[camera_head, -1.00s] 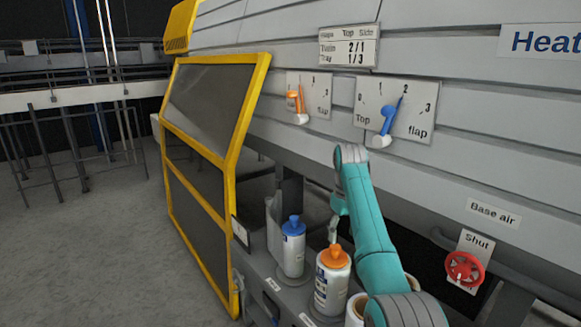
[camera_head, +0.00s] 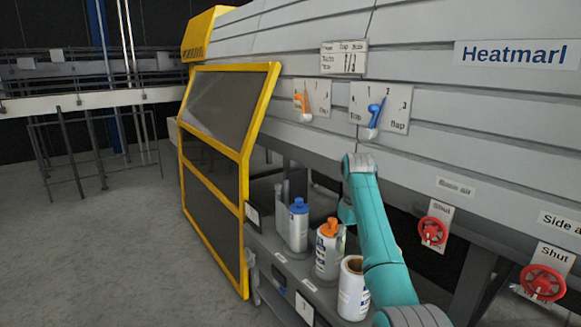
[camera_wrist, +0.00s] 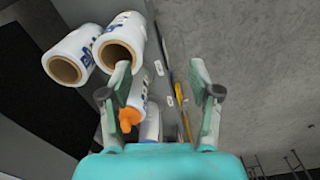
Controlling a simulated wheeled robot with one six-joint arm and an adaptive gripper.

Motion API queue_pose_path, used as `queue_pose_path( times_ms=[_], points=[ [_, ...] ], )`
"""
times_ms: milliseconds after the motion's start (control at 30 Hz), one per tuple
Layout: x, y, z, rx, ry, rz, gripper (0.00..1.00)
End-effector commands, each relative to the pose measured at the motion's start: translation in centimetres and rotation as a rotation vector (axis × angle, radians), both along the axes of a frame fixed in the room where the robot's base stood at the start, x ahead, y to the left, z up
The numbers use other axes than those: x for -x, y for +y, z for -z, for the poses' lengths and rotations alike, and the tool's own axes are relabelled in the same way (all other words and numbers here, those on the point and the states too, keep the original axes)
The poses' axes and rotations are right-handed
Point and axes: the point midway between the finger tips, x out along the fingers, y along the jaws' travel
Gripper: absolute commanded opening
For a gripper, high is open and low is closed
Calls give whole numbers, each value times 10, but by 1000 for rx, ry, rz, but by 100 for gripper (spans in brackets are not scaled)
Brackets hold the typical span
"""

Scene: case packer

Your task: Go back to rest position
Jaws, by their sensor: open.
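My gripper (camera_wrist: 162,95) shows in the wrist view with its two fingers spread apart and nothing between them held. In the head view my teal arm reaches up in front of the machine, and the gripper is mostly hidden behind it. Below the fingers in the wrist view are an orange-capped bottle (camera_wrist: 138,92) and two white rolls (camera_wrist: 85,50). In the head view the orange-capped bottle (camera_head: 327,252) stands on the shelf between a blue-capped bottle (camera_head: 299,228) and a white roll (camera_head: 353,292).
The grey machine panel carries an orange lever (camera_head: 303,103) and a blue lever (camera_head: 375,117) on dial plates. Red valve wheels (camera_head: 432,231) and (camera_head: 543,282) sit at the right. A yellow-framed guard (camera_head: 245,180) stands left of the shelf.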

Motion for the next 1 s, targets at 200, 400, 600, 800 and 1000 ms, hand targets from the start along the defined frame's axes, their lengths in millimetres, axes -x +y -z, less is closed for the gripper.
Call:
queue_pose_path(
  times_ms=[200,400,600,800,1000],
  points=[
    [0,0,27,-1,-20,7,62],
    [1,-1,59,-2,-47,16,62],
    [5,-1,104,-3,-89,29,62],
    [19,-3,176,-7,-157,51,62],
    [48,-4,257,-14,-247,79,62]
  ],
)
